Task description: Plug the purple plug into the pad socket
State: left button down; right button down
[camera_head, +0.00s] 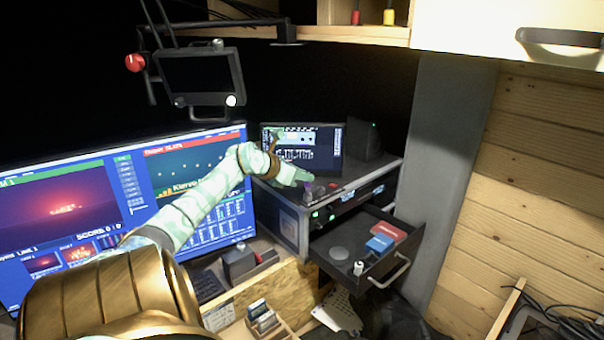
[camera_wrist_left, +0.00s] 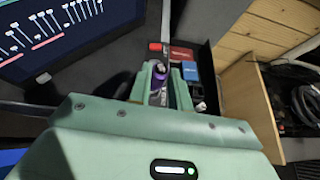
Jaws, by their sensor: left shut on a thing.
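My left gripper (camera_head: 306,184) is at the end of my pale green arm, in front of the upper front edge of the rack case (camera_head: 290,222). It is shut on the purple plug, which shows as a small purple patch (camera_head: 309,187) at the fingertips. In the left wrist view the purple plug (camera_wrist_left: 157,86) sits between the two green fingers (camera_wrist_left: 160,88). I cannot make out the pad socket clearly; small green lights (camera_head: 316,214) show on the rack's front, just below the gripper. Whether the plug touches the rack, I cannot tell. My right gripper is not in view.
Below the rack, an open drawer (camera_head: 400,275) holds a red box (camera_head: 389,231) and a blue box (camera_head: 379,244). A small screen (camera_head: 300,150) stands on the rack. Large monitors (camera_head: 60,215) fill the left. A wooden wall (camera_head: 530,180) bounds the right.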

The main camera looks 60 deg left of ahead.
pick_arm(q)
jog(key=shift+f+b, duration=0.7)
jog(key=shift+f, duration=0.6)
dwell(0.4)
jog(key=c, duration=1.2)
grip_release()
jog(key=shift+s, duration=0.15)
jog(key=p+v, duration=0.1)
jog(key=v, duration=1.5)
